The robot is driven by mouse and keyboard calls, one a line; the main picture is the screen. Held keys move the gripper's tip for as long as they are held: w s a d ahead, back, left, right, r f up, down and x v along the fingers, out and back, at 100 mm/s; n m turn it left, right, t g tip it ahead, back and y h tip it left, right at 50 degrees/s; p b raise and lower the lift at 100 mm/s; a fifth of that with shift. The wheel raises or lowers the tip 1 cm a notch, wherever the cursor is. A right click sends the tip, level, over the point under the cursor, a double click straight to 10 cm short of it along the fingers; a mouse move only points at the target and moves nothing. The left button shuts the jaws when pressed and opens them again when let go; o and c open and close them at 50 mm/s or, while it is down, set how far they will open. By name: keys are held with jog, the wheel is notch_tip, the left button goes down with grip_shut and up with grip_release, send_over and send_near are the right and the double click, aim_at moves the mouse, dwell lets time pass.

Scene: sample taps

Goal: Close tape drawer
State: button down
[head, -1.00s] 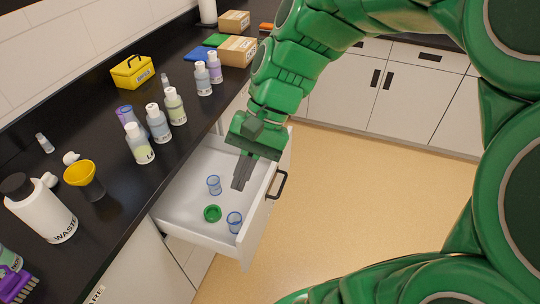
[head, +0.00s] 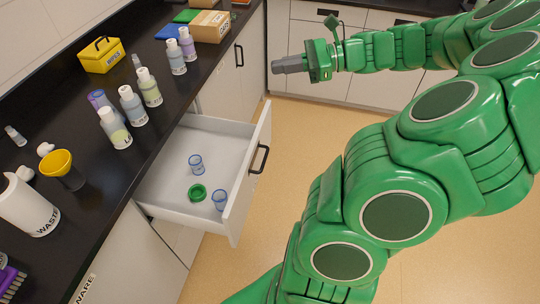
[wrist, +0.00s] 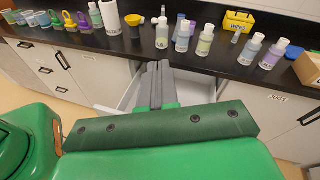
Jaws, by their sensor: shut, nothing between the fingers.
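A white drawer (head: 183,213) stands pulled open from under the black counter in the head view. It holds a green tape roll (head: 197,193) and two blue-rimmed clear cups (head: 196,164). A black handle (head: 259,159) is on its front. My gripper (head: 275,67) is shut and empty, in the air beyond the drawer to the upper right, pointing left. It touches nothing. In the wrist view the shut fingers (wrist: 155,68) partly cover the open drawer (wrist: 122,98), whose contents are hidden there.
The black counter (head: 105,165) bears several bottles, a yellow WIPES box (head: 101,55), a yellow funnel (head: 57,163) and a waste bottle (head: 28,205). White cabinets line the back. The tan floor (head: 310,140) in front of the drawer is clear.

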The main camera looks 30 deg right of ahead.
jog(key=s+d+f+m+t, duration=0.15)
jog(key=d+m+t, duration=0.35)
jog(key=d, duration=0.6)
send_near(262, 154)
jog(key=shift+h, duration=0.4)
jog(key=x, duration=0.4)
jog(key=r+x, duration=0.1)
jog(key=x, duration=0.2)
jog(key=shift+s+a, duration=0.1)
jog(key=shift+s, duration=0.1)
jog(key=x, duration=3.1)
jog(key=shift+s+a+f, duration=0.1)
jog(key=shift+a+f, duration=0.1)
jog(key=shift+f, duration=0.2)
jog(key=shift+w+a+r, duration=0.15)
jog(key=shift+w+a, duration=0.1)
jog(key=shift+w+a, duration=0.1)
jog(key=shift+a, duration=0.05)
jog(key=shift+r, duration=0.1)
jog(key=v, duration=1.5)
